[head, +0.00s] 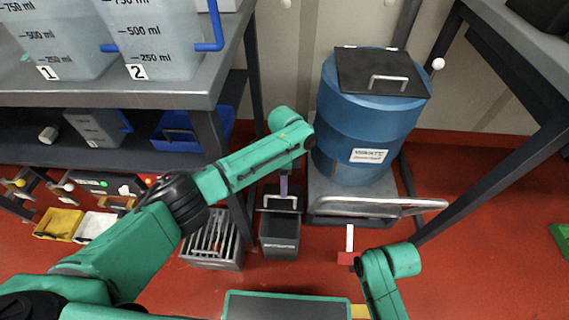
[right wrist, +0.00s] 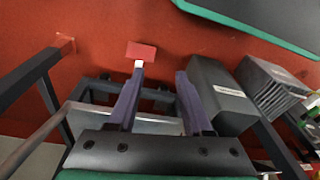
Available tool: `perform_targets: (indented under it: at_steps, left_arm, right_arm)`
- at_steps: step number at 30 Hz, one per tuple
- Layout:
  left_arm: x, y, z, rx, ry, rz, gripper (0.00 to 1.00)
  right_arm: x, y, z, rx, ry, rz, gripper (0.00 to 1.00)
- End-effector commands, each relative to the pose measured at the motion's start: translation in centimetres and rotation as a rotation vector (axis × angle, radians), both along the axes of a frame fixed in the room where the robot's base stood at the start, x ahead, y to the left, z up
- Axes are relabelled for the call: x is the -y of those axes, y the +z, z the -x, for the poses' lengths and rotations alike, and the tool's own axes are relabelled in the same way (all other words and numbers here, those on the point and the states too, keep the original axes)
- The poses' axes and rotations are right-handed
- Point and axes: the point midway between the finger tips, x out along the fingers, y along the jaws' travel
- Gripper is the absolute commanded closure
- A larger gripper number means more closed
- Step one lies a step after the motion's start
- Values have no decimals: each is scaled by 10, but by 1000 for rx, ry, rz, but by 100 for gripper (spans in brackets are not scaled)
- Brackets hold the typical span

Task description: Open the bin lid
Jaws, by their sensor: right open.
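The blue drum-shaped bin (head: 365,125) stands on a low platform behind the arms in the head view. Its black lid (head: 352,68) lies flat and shut on top, with a metal handle (head: 389,81). A red pad (head: 347,258) on a white stem lies low in front of the platform; the pad (right wrist: 140,51) also shows beyond the fingers in the right wrist view. My left gripper (head: 284,186) points down above a small dark container, left of the drum; its finger gap is unclear. My right gripper (right wrist: 160,100) is open and empty, pointing down near the pad.
A metal rail (head: 375,206) runs along the platform's front. The small dark container (head: 280,242) and a slotted grey crate (head: 215,240) stand left of it. Tables stand at both sides. A green-edged dark surface (head: 285,306) is at the bottom.

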Motion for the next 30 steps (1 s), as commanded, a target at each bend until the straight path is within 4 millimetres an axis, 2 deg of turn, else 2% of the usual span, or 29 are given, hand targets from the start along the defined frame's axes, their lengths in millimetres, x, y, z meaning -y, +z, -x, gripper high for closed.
perform_targets:
  at_steps: [1,9,13,18,30]
  left_arm:
    - [0,15,-3,3,0,1,56]
    - [0,88,-18,4,1,0,56]
    - [0,111,-23,3,1,-1,56]
    - [0,122,-25,1,1,-1,56]
    - [0,122,-25,1,1,-1,56]
  right_arm:
    - [1,-3,0,-3,-1,3,50]
    - [10,-43,10,-12,-13,22,50]
    - [13,-55,15,-14,-16,27,50]
    - [14,-62,17,-14,-17,29,50]
    - [14,-62,17,-14,-17,29,50]
